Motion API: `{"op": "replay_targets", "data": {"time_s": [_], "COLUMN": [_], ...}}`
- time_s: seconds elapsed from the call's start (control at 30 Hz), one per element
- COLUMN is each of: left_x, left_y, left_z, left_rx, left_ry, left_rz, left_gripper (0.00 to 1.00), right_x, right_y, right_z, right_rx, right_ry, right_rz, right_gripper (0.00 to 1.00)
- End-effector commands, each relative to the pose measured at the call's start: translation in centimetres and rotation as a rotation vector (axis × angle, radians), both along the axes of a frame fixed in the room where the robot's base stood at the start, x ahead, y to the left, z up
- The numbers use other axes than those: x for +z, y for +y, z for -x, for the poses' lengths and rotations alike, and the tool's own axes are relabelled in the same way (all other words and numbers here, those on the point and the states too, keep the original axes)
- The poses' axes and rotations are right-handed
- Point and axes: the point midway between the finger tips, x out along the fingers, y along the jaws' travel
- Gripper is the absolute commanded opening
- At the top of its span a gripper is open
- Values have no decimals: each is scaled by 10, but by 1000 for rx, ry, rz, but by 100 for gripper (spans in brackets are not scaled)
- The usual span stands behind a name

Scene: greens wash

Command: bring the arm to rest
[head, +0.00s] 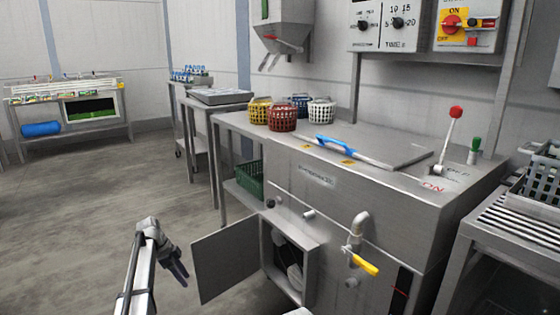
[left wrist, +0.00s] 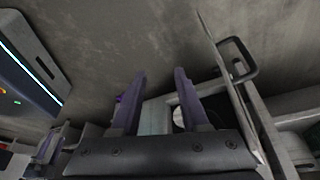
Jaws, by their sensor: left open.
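My left gripper (head: 178,270) is at the lower left of the head view, over the floor and left of the open cabinet door (head: 224,265). In the left wrist view its two dark fingers (left wrist: 160,98) stand apart with nothing between them. The door with its dark handle (left wrist: 238,62) shows to the right of the fingers. My left arm comes in from the bottom edge of the head view. My right gripper is not in view.
The steel washer (head: 330,190) has an open lower compartment (head: 290,262) and a yellow-handled tap (head: 364,265). Several baskets (head: 282,118) stand on the bench behind. A slatted rack (head: 510,225) is at the right. The floor (head: 90,200) at left is clear.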

Motion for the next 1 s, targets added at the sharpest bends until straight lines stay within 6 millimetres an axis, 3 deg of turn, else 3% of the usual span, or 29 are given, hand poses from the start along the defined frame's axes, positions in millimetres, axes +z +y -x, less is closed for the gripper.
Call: {"op": "replay_targets", "data": {"time_s": [0.23, 0.47, 0.57, 0.7, 0.8, 1.0], "left_x": [7, 17, 24, 39, 50, 67], "left_y": [-42, -106, -141, -201, -234, -267], "left_z": [26, 71, 103, 174, 228, 307], "left_rx": [69, 195, 276, 450, 598, 842], "left_ry": [56, 136, 177, 230, 247, 229], "left_rz": [-32, -95, -140, -235, -304, -393], "left_gripper": [45, 45, 45, 45, 45, 45], "right_x": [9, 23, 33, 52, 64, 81], "right_y": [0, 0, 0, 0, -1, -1], "right_z": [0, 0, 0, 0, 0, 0], "right_rx": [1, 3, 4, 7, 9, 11], "right_ry": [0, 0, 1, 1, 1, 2], "right_rz": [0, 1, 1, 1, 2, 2], "right_gripper": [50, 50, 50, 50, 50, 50]}}
